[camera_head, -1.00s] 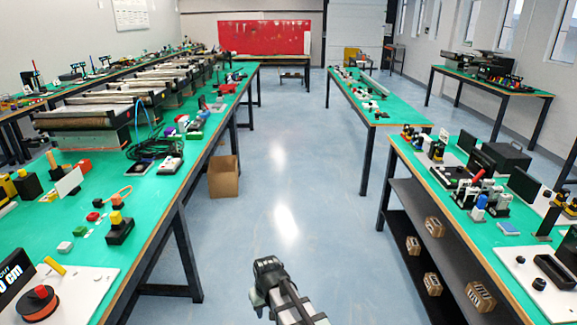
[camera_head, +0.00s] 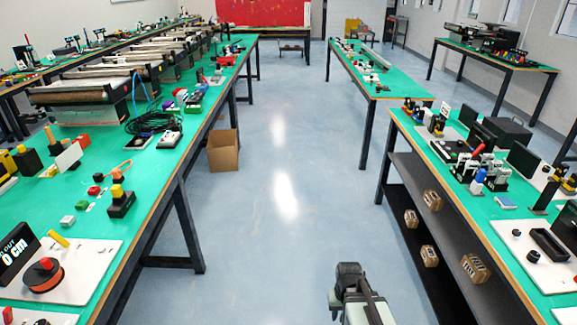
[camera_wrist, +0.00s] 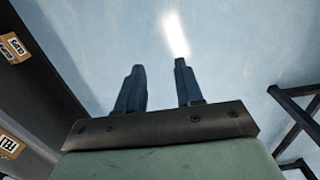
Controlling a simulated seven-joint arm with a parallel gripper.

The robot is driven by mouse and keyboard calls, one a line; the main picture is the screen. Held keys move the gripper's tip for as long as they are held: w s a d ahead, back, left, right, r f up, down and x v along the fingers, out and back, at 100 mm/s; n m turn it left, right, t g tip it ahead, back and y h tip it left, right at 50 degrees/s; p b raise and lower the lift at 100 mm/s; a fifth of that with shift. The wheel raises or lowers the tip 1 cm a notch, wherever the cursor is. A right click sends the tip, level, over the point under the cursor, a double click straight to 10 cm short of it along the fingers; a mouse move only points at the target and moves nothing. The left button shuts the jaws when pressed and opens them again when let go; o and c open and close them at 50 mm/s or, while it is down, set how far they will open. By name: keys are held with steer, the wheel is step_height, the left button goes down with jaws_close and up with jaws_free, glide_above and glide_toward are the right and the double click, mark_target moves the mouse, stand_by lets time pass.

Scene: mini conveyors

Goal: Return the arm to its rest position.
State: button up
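My gripper (camera_wrist: 158,66) shows in the wrist view with its two dark blue fingers apart and nothing between them. Beyond the fingers is pale blue floor with a bright reflection. In the head view part of my arm (camera_head: 357,295) shows at the bottom, right of centre, over the aisle floor. I cannot make out the fingers in that view.
A long green-topped bench (camera_head: 150,208) runs along the left, and a bench with dark shelves (camera_head: 440,235) stands at the right, holding several small boxes. A cardboard box (camera_head: 222,150) sits on the floor by the left bench. The middle aisle is clear.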

steer(key=s+f+g, duration=0.3)
steer(key=s+f, duration=0.6)
steer(key=s, duration=0.5)
steer(key=s+f+g, duration=0.3)
steer(key=s+f, duration=0.6)
steer(key=s, duration=0.5)
steer(key=shift+s+f, duration=0.15)
steer(key=shift+f, duration=0.15)
